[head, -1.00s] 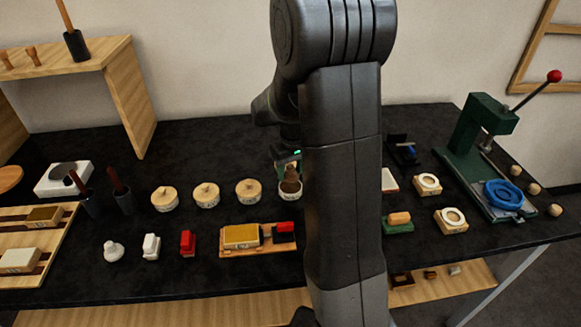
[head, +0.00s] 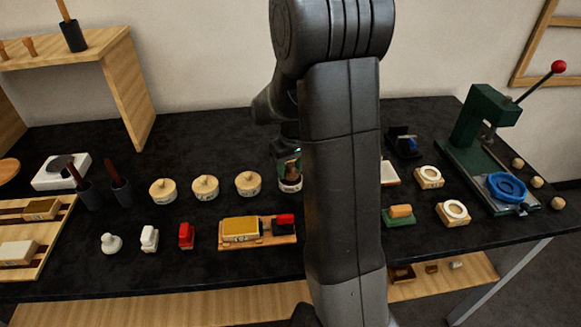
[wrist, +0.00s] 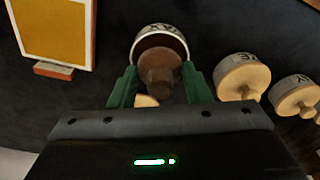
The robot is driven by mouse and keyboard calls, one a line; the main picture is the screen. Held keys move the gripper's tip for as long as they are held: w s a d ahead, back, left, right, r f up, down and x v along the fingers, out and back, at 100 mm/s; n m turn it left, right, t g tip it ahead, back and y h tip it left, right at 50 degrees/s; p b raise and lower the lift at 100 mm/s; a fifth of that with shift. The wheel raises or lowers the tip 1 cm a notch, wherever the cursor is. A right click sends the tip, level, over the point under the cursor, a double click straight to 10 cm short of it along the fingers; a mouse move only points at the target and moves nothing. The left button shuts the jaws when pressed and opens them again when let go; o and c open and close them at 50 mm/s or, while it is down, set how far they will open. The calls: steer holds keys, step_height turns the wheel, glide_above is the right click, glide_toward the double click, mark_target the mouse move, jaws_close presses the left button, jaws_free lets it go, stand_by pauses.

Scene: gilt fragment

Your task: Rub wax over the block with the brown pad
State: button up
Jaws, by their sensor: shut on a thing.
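The brown pad (wrist: 158,60) sits in the mouth of a round white pot (wrist: 143,36) marked WAX in the wrist view. My gripper (wrist: 160,82) has its green fingers on both sides of the pad's brown handle and is shut on it. In the head view my gripper (head: 290,164) is at the pot (head: 290,186), partly hidden by my arm. The block (head: 241,229), with a golden top, lies on a wooden board left of and nearer than the pot. Its golden face (wrist: 50,27) also shows at the upper left of the wrist view.
Several round lidded pots (head: 206,187) stand left of the wax pot. A red-topped piece (head: 285,221) is on the board right of the block. A red stamp (head: 187,235) and white pieces stand left of the board. A green press (head: 480,125) is at right.

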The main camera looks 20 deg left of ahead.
mark_target(290, 163)
steer(key=shift+f+b, duration=0.4)
steer(key=shift+f, duration=0.2)
stand_by(1.1)
steer(key=shift+r, duration=0.15)
steer(key=shift+r+p, duration=2.6)
steer(key=shift+r, duration=0.85)
steer(key=shift+f, duration=0.1)
